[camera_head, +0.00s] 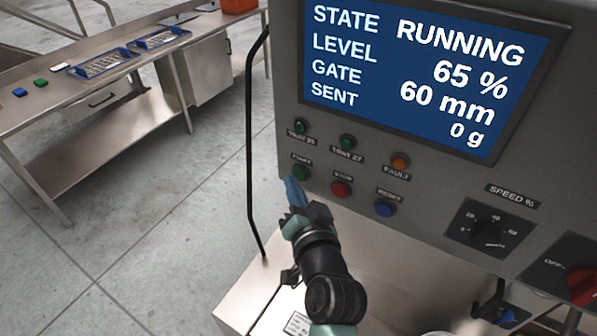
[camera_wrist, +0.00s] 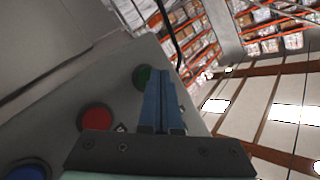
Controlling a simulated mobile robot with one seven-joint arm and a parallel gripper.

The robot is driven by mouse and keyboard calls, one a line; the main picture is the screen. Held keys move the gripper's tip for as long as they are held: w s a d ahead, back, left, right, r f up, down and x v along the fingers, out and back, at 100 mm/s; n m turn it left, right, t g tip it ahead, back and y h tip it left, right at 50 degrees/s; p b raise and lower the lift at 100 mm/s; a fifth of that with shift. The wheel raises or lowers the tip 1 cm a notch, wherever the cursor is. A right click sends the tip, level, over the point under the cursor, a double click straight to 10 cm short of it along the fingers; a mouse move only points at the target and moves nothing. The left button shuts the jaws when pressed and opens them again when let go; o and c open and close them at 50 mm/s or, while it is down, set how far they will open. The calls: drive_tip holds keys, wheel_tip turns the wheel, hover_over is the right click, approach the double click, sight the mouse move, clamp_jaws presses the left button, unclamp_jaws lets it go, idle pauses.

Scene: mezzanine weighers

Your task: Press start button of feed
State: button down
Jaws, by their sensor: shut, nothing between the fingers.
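The feed panel's green start button (camera_head: 301,173) sits at the lower left of the grey control panel (camera_head: 410,165). It also shows in the wrist view (camera_wrist: 141,77), just left of the fingertips. My gripper (camera_head: 292,182) is shut and empty, its blue fingers close together. Its tips are just below and left of the green button in the head view; I cannot tell whether they touch it. The screen (camera_head: 425,75) reads STATE RUNNING, LEVEL 65 %, GATE 60 mm, SENT 0 g.
A red stop button (camera_head: 341,189) and a blue reset button (camera_head: 385,208) lie right of the green one. Above are two green lamps and an orange fault lamp (camera_head: 400,162). A speed knob (camera_head: 488,234) is further right. A steel table (camera_head: 60,95) stands left across open floor.

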drive_tip(key=shift+s+a, duration=0.25)
drive_tip(key=s+a+p, duration=0.1)
drive_tip(key=s, duration=0.1)
drive_tip(key=s+a+p, duration=0.1)
drive_tip(key=s, duration=0.1)
drive_tip(key=shift+a, duration=0.4)
idle(0.8)
